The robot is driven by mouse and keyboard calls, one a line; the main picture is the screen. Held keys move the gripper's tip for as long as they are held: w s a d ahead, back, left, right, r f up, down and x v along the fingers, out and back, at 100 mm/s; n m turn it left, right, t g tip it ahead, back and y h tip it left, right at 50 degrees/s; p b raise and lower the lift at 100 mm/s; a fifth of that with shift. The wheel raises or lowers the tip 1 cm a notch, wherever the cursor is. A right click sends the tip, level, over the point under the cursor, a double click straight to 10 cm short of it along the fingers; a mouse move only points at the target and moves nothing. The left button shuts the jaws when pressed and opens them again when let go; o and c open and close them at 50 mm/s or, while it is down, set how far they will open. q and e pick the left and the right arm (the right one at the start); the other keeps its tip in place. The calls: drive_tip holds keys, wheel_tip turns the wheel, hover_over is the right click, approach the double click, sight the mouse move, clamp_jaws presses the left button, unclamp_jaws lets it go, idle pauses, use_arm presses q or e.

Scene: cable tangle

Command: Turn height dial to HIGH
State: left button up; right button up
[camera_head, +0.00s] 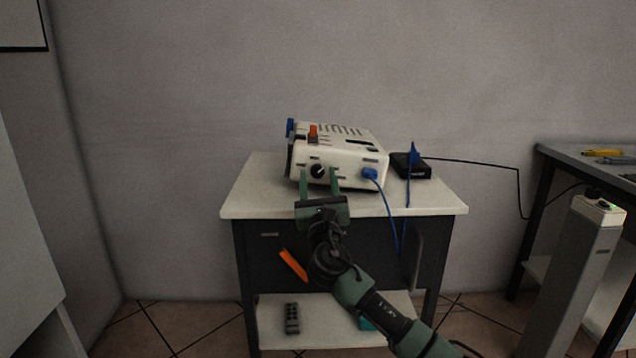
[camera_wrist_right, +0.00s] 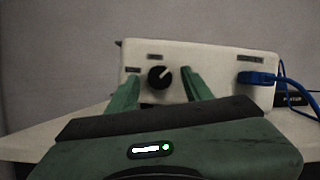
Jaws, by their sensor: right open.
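A white box-shaped device (camera_head: 348,158) stands on the small table. Its front carries a round black dial (camera_head: 317,170), which also shows in the right wrist view (camera_wrist_right: 160,77) with a pale pointer mark tilted up and to the right. The labels near the dial are too small to read. My right gripper (camera_head: 320,180) is open in front of the device. In the right wrist view its two green fingers (camera_wrist_right: 158,90) stand on either side of the dial, apart from it as far as I can tell. My left gripper is not in view.
A blue plug (camera_head: 369,174) with a blue cable sits in the device's front, right of the dial. A black box (camera_head: 410,165) lies behind it on the white tabletop (camera_head: 440,203). An orange switch (camera_head: 313,131) stands on the device. A workbench (camera_head: 590,160) is at the right.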

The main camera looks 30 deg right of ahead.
clamp_jaws()
